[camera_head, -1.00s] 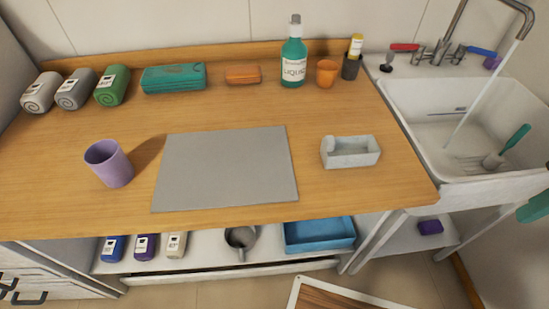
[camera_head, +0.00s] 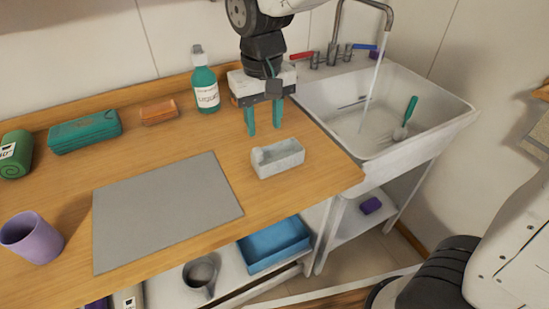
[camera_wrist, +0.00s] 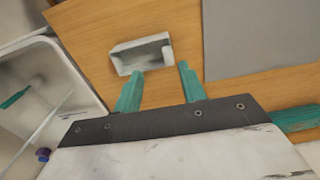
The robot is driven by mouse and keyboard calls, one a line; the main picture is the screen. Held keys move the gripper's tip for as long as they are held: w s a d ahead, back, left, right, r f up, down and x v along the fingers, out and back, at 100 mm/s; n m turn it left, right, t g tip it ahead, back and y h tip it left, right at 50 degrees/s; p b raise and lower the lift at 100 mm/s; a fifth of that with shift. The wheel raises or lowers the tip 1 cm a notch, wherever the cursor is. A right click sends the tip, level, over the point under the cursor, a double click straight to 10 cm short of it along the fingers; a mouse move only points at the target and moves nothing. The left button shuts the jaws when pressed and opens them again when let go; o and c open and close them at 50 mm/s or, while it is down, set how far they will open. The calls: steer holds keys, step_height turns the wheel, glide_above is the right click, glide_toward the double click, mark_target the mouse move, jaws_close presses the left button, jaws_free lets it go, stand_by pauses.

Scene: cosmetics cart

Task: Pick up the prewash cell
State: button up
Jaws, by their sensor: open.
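The only small open cell-like box is a whitish, stone-like one (camera_head: 279,160) on the wooden counter, right of the grey mat. I take it for the prewash cell. It is upright, and its inside looks empty. My gripper (camera_head: 264,128) is open, with two teal fingers pointing down, above and just behind the box. The fingers look apart from it. In the wrist view the box (camera_wrist: 141,54) lies just beyond the fingertips of my gripper (camera_wrist: 160,69), nearer the left finger.
The sink (camera_head: 440,120), with running water and a teal-handled brush (camera_head: 405,120), is to the right. A liquid bottle (camera_head: 205,85) stands behind, left of my gripper. The grey mat (camera_head: 165,210) is clear. A purple cup (camera_head: 32,238) stands at left. A blue tray (camera_head: 272,245) is below.

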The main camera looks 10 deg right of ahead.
mark_target(257, 150)
steer(key=f, duration=0.2)
steer(key=a+f, duration=0.1)
steer(key=f, duration=0.1)
steer(key=w+f, duration=0.1)
steer(key=f, duration=0.2)
steer(key=shift+a, duration=0.25)
steer(key=shift+f, duration=0.65)
jaws_close()
